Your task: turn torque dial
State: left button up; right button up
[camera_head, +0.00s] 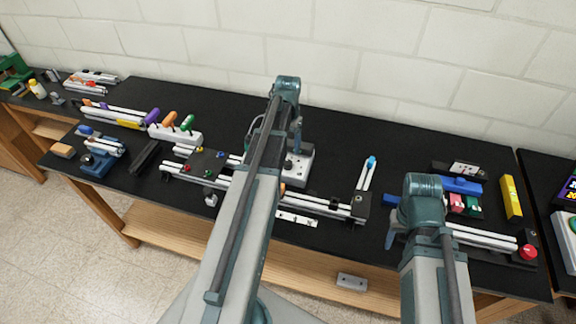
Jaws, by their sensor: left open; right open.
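A light grey box (302,168) with a small dark round knob (289,165) stands near the middle of the black bench; it looks like the torque dial's unit, but the markings are too small to read. My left gripper (294,146) hangs over this box, close above the knob, and is open. I cannot tell whether it touches the knob. My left arm hides the box's left side. My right gripper (392,238) is mostly hidden behind my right arm, low by the bench's front edge; it is open and I see nothing in it.
An aluminium extrusion frame (325,205) lies in front of the box. A tool holder (176,134) with coloured handles and a blue vise (98,160) stand left. A red button (527,251) and a yellow block (511,197) are right. The bench's back middle is clear.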

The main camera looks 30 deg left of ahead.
aim_at(288, 162)
pick_arm(q)
notch_tip(288, 162, down, 8)
jog(key=b, duration=0.7)
jog(key=shift+f, duration=0.1)
grip_shut()
